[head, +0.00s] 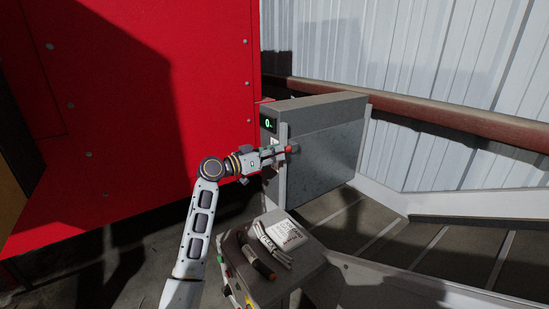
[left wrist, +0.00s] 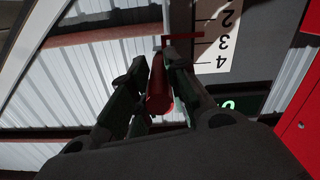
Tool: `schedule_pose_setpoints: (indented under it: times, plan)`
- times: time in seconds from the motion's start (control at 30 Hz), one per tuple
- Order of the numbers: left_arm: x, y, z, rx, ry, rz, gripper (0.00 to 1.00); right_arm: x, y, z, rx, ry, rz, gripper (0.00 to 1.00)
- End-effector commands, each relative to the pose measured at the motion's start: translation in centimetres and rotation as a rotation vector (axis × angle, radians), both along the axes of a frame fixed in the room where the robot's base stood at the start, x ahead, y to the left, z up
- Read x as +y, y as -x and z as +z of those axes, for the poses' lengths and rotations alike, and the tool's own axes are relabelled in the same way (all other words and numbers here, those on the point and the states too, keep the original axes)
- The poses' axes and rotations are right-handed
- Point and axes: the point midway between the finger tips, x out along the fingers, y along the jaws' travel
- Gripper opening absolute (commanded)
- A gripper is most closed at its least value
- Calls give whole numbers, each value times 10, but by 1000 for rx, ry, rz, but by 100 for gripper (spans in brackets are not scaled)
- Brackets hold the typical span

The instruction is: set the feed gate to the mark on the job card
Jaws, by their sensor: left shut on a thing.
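The feed gate (head: 325,150) is a grey upright panel beside the red machine. My left gripper (head: 287,150) is shut on its red handle (head: 293,149). In the left wrist view the red handle (left wrist: 158,92) lies between the two fingers of the gripper (left wrist: 160,70). A red pointer (left wrist: 186,36) stands by a white scale (left wrist: 222,40), whose digits 2, 3 and 4 appear upside down. The pointer is near the 3, on the side toward the 2. A white printed card (head: 285,235), perhaps the job card, lies on a small stand; its text is unreadable. My right gripper is out of view.
A green display (head: 268,124) on the gate housing reads 0. The red machine wall (head: 130,110) is left; a dark conveyor (head: 360,225) lies right.

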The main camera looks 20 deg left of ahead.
Motion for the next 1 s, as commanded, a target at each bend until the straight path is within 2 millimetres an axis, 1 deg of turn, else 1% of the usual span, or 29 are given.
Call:
schedule_pose_setpoints:
  times: [0.03,0.2,0.37,0.4,0.5,0.53,0.57,0.6,0.83,1.0]
  plan:
    - [2,0,13,-21,5,7,0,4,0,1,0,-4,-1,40]
    - [2,0,16,-21,7,7,0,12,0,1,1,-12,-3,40]
    - [2,0,15,-20,7,7,0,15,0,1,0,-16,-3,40]
    - [2,0,15,-20,7,7,21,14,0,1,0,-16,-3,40]
    - [2,0,15,-19,8,7,34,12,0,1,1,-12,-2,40]
    - [2,0,15,-19,8,7,37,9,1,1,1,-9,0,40]
    - [2,0,15,-19,8,7,37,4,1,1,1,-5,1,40]
    - [2,0,15,-19,8,7,41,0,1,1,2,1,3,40]
    - [7,6,12,-14,6,6,41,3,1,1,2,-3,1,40]
    - [16,18,10,-11,3,5,41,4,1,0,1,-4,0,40]
